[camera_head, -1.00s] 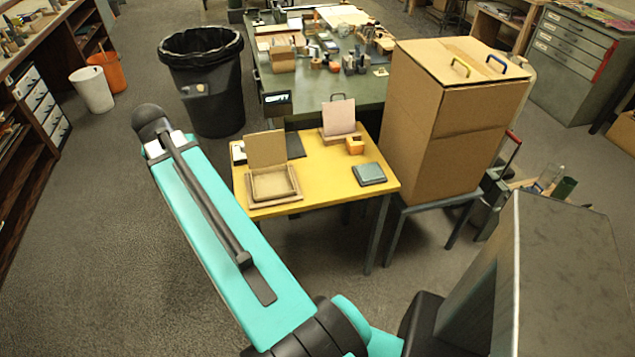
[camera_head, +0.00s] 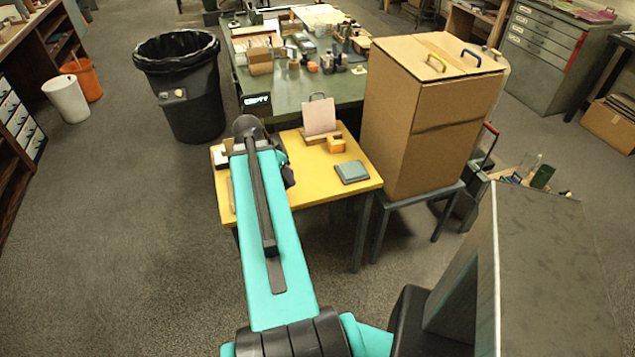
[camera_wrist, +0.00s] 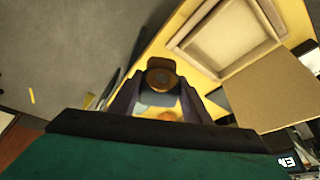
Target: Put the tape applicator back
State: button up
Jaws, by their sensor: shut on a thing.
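In the wrist view my gripper (camera_wrist: 158,88) is shut on a dark thing with a round brown part, which looks like the tape applicator (camera_wrist: 160,72). It is held over or beside the yellow table (camera_head: 318,187); the height is hard to judge. A shallow, light wooden tray (camera_wrist: 178,43) with a raised brown board beside it lies on the table, close to the held thing. In the head view my teal arm hides most of this tray and the gripper. A dark part shows just right of the arm's far end.
The table also carries an upright pinkish board (camera_head: 320,117), a small orange block (camera_head: 336,145) and a flat grey-green case (camera_head: 352,172). A tall cardboard box (camera_head: 420,120) stands close on the right. A black bin (camera_head: 188,100) stands behind left.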

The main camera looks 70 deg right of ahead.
jog(key=s+d+f+m+g, duration=0.1)
jog(key=s+f+m, duration=0.1)
jog(key=s, duration=0.6)
jog(key=s+d+f+m+y, duration=0.1)
jog(key=s+d+f+m, duration=0.1)
jog(key=s, duration=0.7)
jog(key=shift+m+g, duration=0.4)
jog(key=shift+m, duration=0.5)
jog(key=shift+w+d+f, duration=0.15)
jog(key=w+d, duration=0.3)
jog(key=d, duration=0.1)
jog(key=w+d+f+p, duration=0.1)
jog(key=w+d, duration=0.2)
jog(key=w, duration=0.1)
jog(key=w+d+p, duration=0.1)
jog(key=w+d, duration=0.2)
jog(key=d, duration=0.1)
jog(key=shift+w+d+f, duration=0.15)
jog(key=shift+w+d, duration=0.15)
jog(key=shift+w, duration=0.05)
jog(key=shift+f, duration=0.2)
